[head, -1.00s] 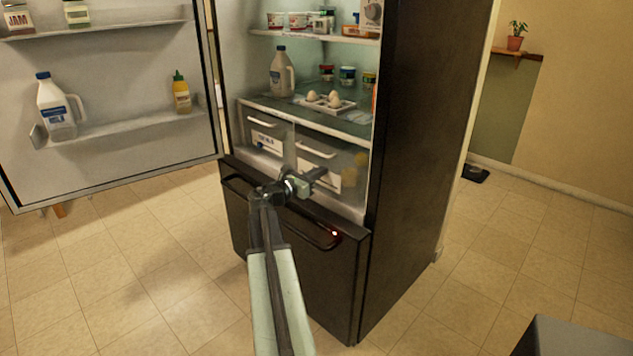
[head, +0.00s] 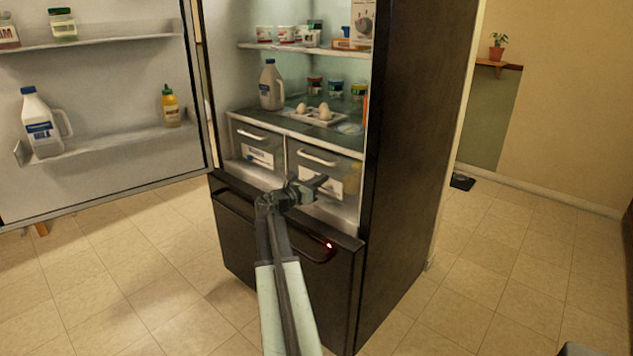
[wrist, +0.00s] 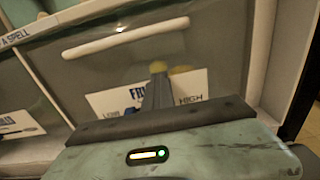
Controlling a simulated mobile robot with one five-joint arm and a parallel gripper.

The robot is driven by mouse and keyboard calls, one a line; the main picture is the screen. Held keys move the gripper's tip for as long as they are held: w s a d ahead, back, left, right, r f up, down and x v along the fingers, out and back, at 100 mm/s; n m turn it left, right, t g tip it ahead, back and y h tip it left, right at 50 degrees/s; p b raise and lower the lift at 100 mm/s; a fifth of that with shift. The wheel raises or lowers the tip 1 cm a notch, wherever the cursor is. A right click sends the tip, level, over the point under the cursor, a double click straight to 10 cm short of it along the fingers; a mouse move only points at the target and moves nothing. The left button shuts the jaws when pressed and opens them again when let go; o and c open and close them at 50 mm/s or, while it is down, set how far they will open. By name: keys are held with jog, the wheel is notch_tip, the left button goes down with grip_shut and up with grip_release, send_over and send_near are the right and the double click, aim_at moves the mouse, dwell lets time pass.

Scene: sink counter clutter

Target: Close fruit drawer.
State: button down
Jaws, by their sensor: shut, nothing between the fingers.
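The fruit drawer (head: 348,168) is the right one of two clear drawers low in the fridge, with a white bar handle (head: 318,158) and a white label. In the wrist view its front (wrist: 205,55) fills the middle, and the label (wrist: 105,100) reads "FRU" and "HIGH", partly hidden. The drawer front looks about level with the left drawer; I cannot tell if a small gap remains. My gripper (head: 321,183) is shut and empty, below the handle, pointing at the label. It also shows in the wrist view (wrist: 158,72). Whether it touches the front is unclear.
The left drawer (head: 245,145) sits beside it. The open fridge door (head: 100,175) stands at the left. Eggs (head: 318,113) and a milk jug (head: 271,88) stand on the shelf above. A dark freezer drawer (head: 235,235) is below. The tiled floor in front is clear.

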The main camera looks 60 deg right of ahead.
jog(key=w+a, duration=0.2)
jog(key=a, duration=1.1)
jog(key=shift+w+a, duration=0.3)
jog(key=shift+a, duration=0.1)
jog(key=w+a+n+t, duration=0.2)
jog(key=w+a+t, duration=0.2)
jog(key=w+a, duration=0.6)
jog(key=w+a+f+m+t+y, duration=0.1)
jog(key=w+a+f+y, duration=0.2)
jog(key=a+f, duration=0.45)
jog(key=w+a+f+m+t+y, duration=0.1)
jog(key=w+a+f+y, duration=0.25)
jog(key=a, duration=0.75)
jog(key=s+a+f+m+g+y, duration=0.1)
jog(key=s+a+f+m+y, duration=0.3)
jog(key=a, duration=0.6)
jog(key=s+a+f+m+g+y, duration=0.1)
jog(key=a+f+m+y, duration=0.25)
jog(key=a+m, duration=0.45)
jog(key=s+a+f+m+g+y, duration=0.1)
jog(key=s+a+f+m+y, duration=0.3)
jog(key=a, duration=0.8)
notch_tip(320, 180, up, 27)
jog(key=w+p, duration=0.1)
jog(key=p, duration=2.7)
jog(key=shift+w+d, duration=0.15)
jog(key=shift+d, duration=0.1)
